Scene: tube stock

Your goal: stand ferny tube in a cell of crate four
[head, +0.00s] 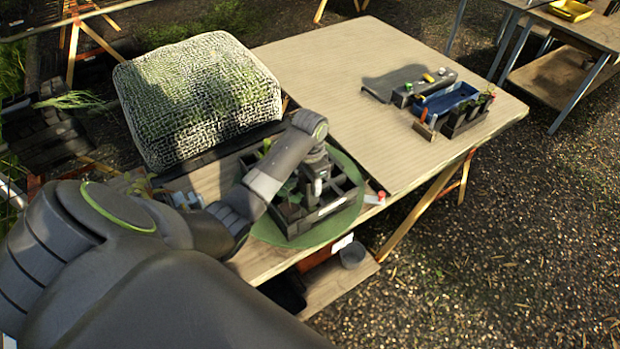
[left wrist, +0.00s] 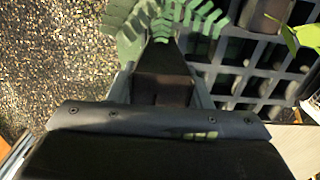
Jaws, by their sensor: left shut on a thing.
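My left gripper (head: 316,172) is over a dark crate with many cells (head: 318,214), which has a pale label too small to read. In the left wrist view my left gripper (left wrist: 162,92) is shut on a dark tapered tube, the ferny tube (left wrist: 163,66), with green fern-like leaves at its far end. The crate's grid (left wrist: 235,85) lies to the right of the tube there, and gravel shows to its left. I cannot tell whether the tube's lower end is inside a cell. My right gripper is not in view.
The crate stands on a round green mat (head: 346,222) near the table's front edge. A large woven block (head: 195,95) stands behind it. A blue tray (head: 445,100) and dark holders are at the back right. The table (head: 345,60) is mostly bare between them.

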